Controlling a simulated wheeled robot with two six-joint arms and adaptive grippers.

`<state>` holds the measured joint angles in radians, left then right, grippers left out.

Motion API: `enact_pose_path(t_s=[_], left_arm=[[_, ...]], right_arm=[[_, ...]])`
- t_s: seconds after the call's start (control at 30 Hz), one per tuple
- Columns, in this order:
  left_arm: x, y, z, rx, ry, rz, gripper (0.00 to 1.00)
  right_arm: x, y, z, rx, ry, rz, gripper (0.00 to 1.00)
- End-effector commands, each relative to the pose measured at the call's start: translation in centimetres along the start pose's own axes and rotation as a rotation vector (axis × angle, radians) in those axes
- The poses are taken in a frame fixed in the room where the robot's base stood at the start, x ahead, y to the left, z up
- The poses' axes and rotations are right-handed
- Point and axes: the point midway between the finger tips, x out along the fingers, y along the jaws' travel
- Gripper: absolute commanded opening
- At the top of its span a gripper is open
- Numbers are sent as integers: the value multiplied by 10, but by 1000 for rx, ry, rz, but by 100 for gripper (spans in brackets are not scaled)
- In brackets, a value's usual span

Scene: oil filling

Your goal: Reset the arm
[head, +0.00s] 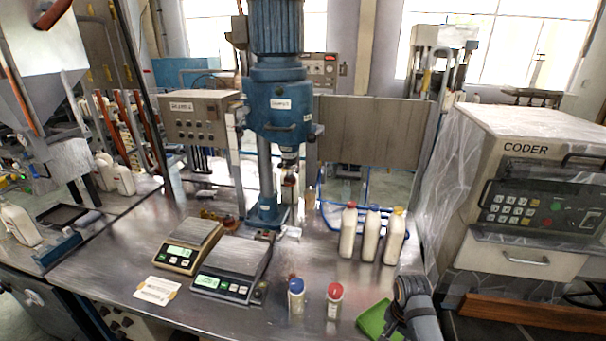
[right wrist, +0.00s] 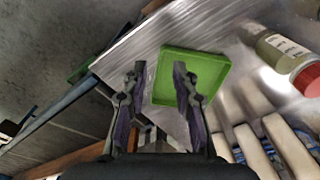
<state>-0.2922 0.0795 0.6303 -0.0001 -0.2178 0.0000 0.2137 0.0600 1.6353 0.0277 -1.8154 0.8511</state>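My right arm comes into the head view at the lower right, beside a green tray (head: 372,318) at the table's front edge. The fingers of that hand are hard to make out there. In the right wrist view my right gripper (right wrist: 159,68) is open, its two fingers apart with nothing between them. The green tray (right wrist: 215,68) shows beyond the fingertips, mostly behind the right finger. I cannot tell whether they touch. My left gripper is not in view.
A blue-capped bottle (head: 296,298) and a red-capped bottle (head: 334,302) stand left of the tray. Three white jugs (head: 371,236) stand behind. Two scales (head: 232,268) are at left, a blue filling machine (head: 277,115) at the back, and the coder (head: 530,200) at right.

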Motion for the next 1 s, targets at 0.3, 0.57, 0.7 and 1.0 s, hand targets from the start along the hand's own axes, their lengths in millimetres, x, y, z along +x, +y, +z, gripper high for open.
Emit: enact_pose_path(t_s=[0.3, 0.57, 0.7, 1.0], left_arm=[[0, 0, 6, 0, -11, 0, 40], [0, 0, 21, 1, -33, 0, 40], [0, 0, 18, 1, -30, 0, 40], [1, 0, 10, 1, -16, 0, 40]], right_arm=[[6, 47, 35, -288, 86, -38, 28], [-8, 86, 68, -555, 171, -58, 28], [-22, 104, 85, -693, 216, -65, 28], [-50, 130, 113, -938, 295, -69, 28]])
